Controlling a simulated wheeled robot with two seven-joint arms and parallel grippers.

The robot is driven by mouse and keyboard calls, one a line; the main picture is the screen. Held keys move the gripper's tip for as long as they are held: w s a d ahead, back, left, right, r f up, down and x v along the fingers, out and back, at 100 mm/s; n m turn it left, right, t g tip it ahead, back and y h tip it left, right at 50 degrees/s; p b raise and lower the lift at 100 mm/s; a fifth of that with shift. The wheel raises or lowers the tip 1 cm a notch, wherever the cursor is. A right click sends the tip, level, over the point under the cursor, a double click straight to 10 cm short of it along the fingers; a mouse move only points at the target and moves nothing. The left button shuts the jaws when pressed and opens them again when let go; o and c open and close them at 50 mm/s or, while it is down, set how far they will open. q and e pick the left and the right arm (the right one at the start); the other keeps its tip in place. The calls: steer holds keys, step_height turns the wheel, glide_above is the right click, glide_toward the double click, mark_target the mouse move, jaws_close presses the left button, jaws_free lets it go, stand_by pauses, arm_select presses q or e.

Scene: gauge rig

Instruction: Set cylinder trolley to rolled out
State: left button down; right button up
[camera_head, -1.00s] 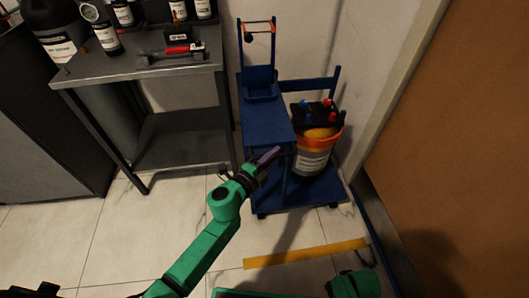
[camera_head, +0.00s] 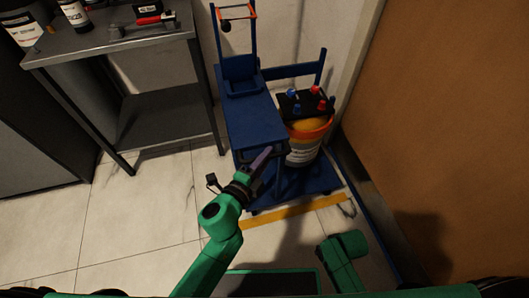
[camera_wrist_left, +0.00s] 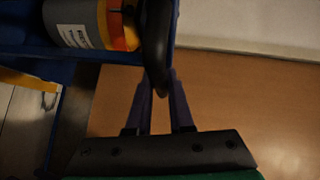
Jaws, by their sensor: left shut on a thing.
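The blue cylinder trolley (camera_head: 256,122) stands between the steel table and the brown panel, its front edge at the yellow floor strip. It carries a grey and orange cylinder (camera_head: 303,147), which also shows at the top of the left wrist view (camera_wrist_left: 90,20). My left gripper (camera_head: 262,158) is at the near end of the trolley. In the left wrist view its two fingers (camera_wrist_left: 159,82) are shut on a black curved handle (camera_wrist_left: 154,45). The far end of the grip is partly hidden. My right gripper is out of view; only part of that arm shows.
A steel table (camera_head: 110,42) with bottles and a red-handled tool stands at the left. The yellow strip (camera_head: 293,212) lies on the tiles at the trolley's front. A brown panel (camera_head: 460,120) closes off the right. Tiled floor at the left front is clear.

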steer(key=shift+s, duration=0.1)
arm_select(q)
steer(key=c, duration=0.8)
jaws_free()
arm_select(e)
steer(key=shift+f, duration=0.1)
arm_select(q)
steer(key=b+v, duration=0.1)
steer(key=v, duration=1.1)
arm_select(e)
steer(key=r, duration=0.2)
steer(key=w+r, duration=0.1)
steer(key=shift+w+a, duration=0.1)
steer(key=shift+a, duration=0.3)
arm_select(q)
steer(key=shift+w, duration=0.1)
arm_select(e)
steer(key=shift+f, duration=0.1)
